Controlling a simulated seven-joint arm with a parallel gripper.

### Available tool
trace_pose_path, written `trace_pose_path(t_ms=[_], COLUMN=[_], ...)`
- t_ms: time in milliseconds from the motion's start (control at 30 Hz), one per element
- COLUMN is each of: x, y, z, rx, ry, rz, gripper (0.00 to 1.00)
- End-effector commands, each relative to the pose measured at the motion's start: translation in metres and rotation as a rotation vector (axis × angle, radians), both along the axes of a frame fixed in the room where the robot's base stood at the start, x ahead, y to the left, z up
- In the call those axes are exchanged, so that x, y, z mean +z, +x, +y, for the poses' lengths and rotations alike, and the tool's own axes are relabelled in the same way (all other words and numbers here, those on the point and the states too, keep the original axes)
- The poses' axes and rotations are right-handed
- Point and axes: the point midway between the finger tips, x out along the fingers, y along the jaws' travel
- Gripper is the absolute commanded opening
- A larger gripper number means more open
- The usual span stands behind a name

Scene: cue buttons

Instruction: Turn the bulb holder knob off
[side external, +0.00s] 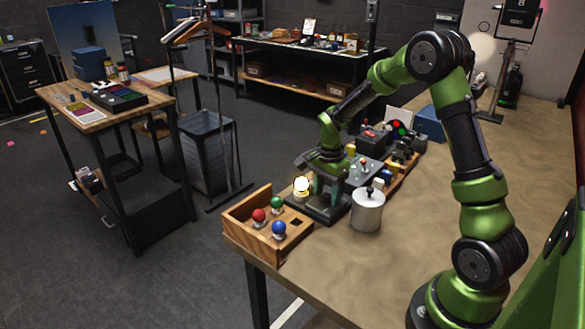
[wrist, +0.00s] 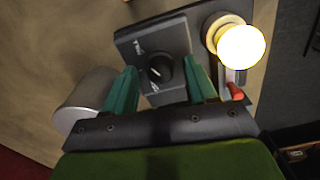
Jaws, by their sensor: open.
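The bulb holder is a dark box with a round black knob (wrist: 160,69) on its plate (wrist: 128,45), seen in the wrist view. Its bulb (wrist: 241,51) is lit, glowing white-yellow in a brass-coloured socket to the right of the plate. The lit bulb also shows in the side external view (side external: 301,184), at the front of the bench. My gripper (wrist: 160,78) is open, with one green finger on either side of the knob. I cannot tell whether the fingers touch the knob. In the side external view, my gripper and arm hide the knob.
A silver canister (side external: 367,210) with a black lid knob stands close by. A wooden box (side external: 264,242) with red, green and blue bulbs sits at the bench's front corner. Tools and a wooden tray (side external: 402,174) lie behind. The bench (side external: 410,240) is clear toward my base.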

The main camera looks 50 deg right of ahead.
Motion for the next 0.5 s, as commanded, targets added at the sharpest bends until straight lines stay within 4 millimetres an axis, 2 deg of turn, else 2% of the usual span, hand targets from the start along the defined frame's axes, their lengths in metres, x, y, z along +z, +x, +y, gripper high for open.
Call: trace_pose_path(t_ms=[67, 400, 500], x=[0.0002, 0.0006, 0.0006], y=[0.0, 0.0001, 0.0001], z=[0.0, -0.0001, -0.0001], rx=[0.0, 0.0, 0.001], ry=[0.0, 0.0, 0.0], rz=[0.0, 0.0, 0.0], gripper=[0.55, 0.03, 0.01])
